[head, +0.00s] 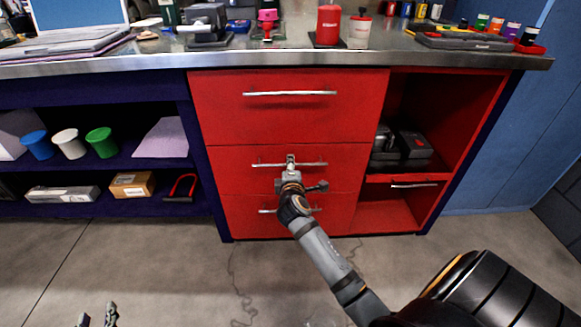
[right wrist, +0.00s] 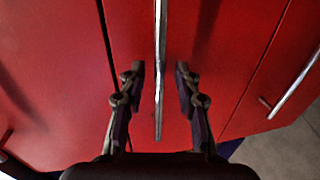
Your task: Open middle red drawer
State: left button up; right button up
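The middle red drawer (head: 230,165) is closed in the red cabinet, flush with the fronts above and below. Its silver bar handle (head: 315,164) runs across its front. My right gripper (head: 290,167) is at the middle of this handle and covers part of it. In the right wrist view the handle (right wrist: 160,60) passes between the fingers of the right gripper (right wrist: 159,75), with a gap on each side. The right gripper is open. My left gripper (head: 97,317) is at the bottom left edge, far from the cabinet, with its two fingers apart and nothing seen between them.
The top drawer (head: 290,120) and bottom drawer (head: 245,215) are closed. An open red compartment (head: 450,110) to the right holds dark tools. Blue shelves at left hold cups (head: 68,143) and boxes. The worktop (head: 150,62) is crowded. The floor in front is clear.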

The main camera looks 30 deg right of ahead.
jog(key=shift+w+d+f, duration=0.1)
jog(key=shift+w+d, duration=0.2)
jog(key=shift+w, duration=0.1)
pick_arm(q)
jog(key=r, duration=0.1)
jog(key=w+r+t, duration=0.1)
jog(key=r, duration=0.1)
pick_arm(e)
grip_shut()
